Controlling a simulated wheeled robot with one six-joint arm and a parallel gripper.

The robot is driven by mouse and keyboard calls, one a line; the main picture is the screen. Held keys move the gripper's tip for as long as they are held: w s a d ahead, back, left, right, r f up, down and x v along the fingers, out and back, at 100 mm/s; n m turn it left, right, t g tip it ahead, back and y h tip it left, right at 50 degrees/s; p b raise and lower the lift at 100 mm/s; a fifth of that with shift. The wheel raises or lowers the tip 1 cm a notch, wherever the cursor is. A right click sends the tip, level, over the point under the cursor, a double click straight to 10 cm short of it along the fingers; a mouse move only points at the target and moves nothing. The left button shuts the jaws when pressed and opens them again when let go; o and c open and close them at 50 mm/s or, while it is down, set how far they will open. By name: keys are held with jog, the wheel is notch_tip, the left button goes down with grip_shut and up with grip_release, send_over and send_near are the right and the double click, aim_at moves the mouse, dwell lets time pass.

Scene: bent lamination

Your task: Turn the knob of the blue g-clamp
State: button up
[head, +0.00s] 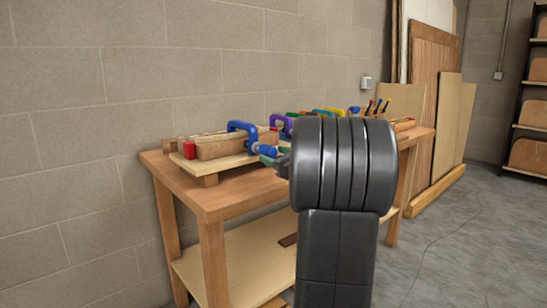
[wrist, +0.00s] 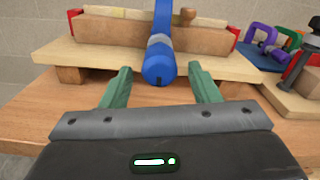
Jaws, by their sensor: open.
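The blue g-clamp (head: 243,127) sits over a wooden block (head: 218,149) on the workbench. Its blue knob (wrist: 158,67) points toward me in the wrist view, with a grey collar behind it. My gripper (wrist: 159,76) is open, with one green finger on each side of the knob. Gaps show between the fingers and the knob, so the gripper is not closed on it. In the head view my arm hides most of the gripper; a bit of green finger shows beside the clamp (head: 267,151).
The block rests on a pale board (wrist: 60,52) raised on wooden supports above the workbench (head: 205,196). Red pieces (wrist: 75,20) sit at the block's ends. A purple clamp (wrist: 262,38) and other tools stand to the right. A wall is behind.

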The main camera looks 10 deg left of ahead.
jog(key=shift+w+a, duration=0.4)
jog(key=shift+a, duration=0.15)
jog(key=c, duration=1)
jog(key=shift+m, duration=0.4)
